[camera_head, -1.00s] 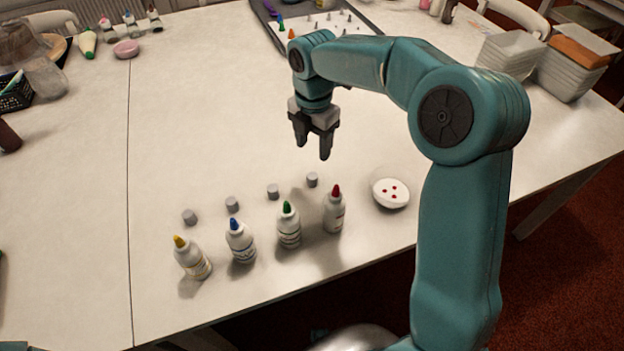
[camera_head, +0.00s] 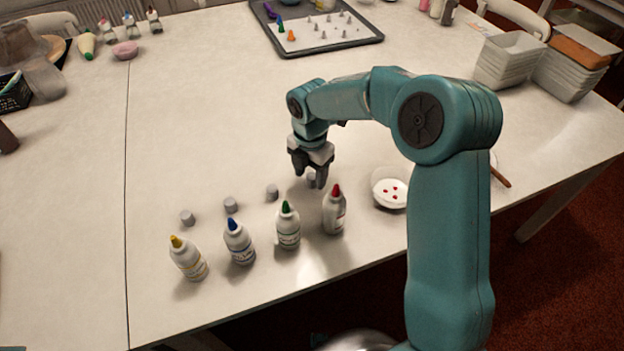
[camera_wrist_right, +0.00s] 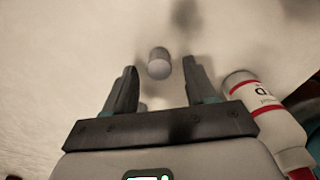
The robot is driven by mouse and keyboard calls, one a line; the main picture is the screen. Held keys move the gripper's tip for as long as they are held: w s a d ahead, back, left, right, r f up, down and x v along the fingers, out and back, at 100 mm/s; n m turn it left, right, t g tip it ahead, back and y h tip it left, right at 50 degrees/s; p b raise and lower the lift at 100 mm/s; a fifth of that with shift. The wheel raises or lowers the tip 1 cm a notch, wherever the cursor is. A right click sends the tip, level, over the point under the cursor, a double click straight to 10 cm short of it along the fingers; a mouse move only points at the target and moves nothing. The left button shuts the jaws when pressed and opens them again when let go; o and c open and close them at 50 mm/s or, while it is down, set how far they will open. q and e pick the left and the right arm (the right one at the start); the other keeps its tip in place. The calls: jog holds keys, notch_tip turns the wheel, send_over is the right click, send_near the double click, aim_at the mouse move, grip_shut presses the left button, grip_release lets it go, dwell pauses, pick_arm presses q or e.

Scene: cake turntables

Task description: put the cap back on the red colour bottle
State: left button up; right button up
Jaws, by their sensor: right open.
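The red colour bottle (camera_head: 334,215) stands upright at the right end of a row of bottles, its red nozzle bare. A small grey cap (camera_head: 311,178) stands on the table just behind it, partly hidden by my right gripper (camera_head: 312,181). That gripper points down over the cap, fingers open. In the right wrist view the cap (camera_wrist_right: 158,64) lies in line with the gap between the open fingertips of my right gripper (camera_wrist_right: 160,75); contact cannot be told. The red-banded bottle (camera_wrist_right: 265,112) lies to the right there. My left gripper is out of view.
Green (camera_head: 288,228), blue (camera_head: 239,243) and yellow (camera_head: 188,260) bottles stand to the left, with grey caps (camera_head: 272,191) behind them. A white dish (camera_head: 377,200) with red dots is to the right. A tray (camera_head: 345,40) lies at the back. The table middle is clear.

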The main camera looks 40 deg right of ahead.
aim_at(311, 177)
jog(key=shift+f, duration=0.65)
grip_shut()
notch_tip(311, 177, up, 20)
jog(key=p, duration=0.3)
